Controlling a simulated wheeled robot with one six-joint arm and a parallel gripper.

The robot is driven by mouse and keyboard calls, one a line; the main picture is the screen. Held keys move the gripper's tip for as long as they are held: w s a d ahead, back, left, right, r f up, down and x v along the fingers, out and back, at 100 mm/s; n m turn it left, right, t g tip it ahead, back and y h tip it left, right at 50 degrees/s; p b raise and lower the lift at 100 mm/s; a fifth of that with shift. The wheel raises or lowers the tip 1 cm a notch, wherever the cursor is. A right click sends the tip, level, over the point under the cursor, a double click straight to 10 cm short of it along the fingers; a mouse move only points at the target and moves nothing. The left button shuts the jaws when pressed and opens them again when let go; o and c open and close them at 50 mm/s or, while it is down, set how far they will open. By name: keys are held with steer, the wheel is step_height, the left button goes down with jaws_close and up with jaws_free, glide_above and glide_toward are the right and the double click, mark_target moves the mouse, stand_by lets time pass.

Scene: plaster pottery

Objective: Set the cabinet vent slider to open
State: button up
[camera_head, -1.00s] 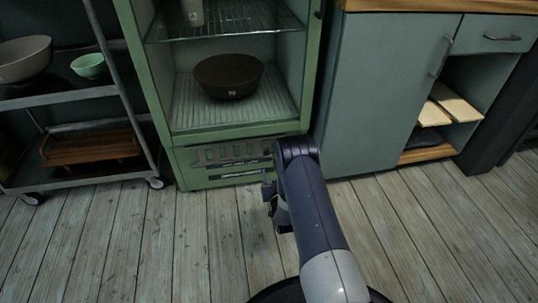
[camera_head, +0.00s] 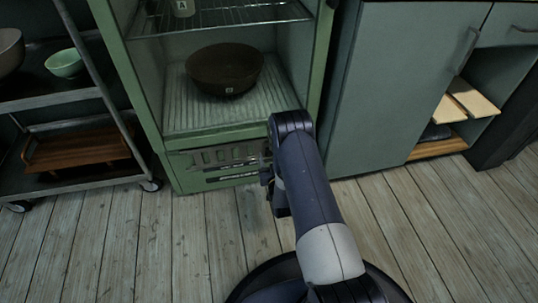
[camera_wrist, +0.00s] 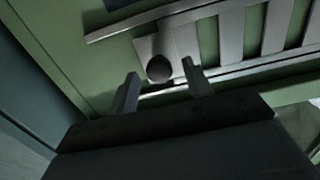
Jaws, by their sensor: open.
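The cabinet vent (camera_head: 222,159) is a slotted grey panel low on the front of the green cabinet (camera_head: 158,146). In the wrist view, the vent slats (camera_wrist: 237,38) run along the upper right, between two rails. The slider's round dark knob (camera_wrist: 159,68) stands on a pale plate near the vent's left end in that view. My gripper (camera_wrist: 160,92) is open, with one finger on each side of the knob in the picture. I cannot tell whether either finger touches it. In the head view my arm hides the vent's right end and most of my gripper.
A dark brown bowl (camera_head: 225,68) stands inside the cabinet above the vent. A wheeled metal cart (camera_head: 75,187) stands to the left. A grey-green cupboard (camera_head: 394,90) stands to the right. The wooden floor (camera_head: 150,245) in front is clear.

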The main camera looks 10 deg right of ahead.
steer(key=shift+c, duration=0.5)
jaws_close()
steer(key=d, duration=0.3)
steer(key=shift+d, duration=0.1)
steer(key=shift+o, duration=0.5)
jaws_free()
steer(key=shift+d, duration=0.1)
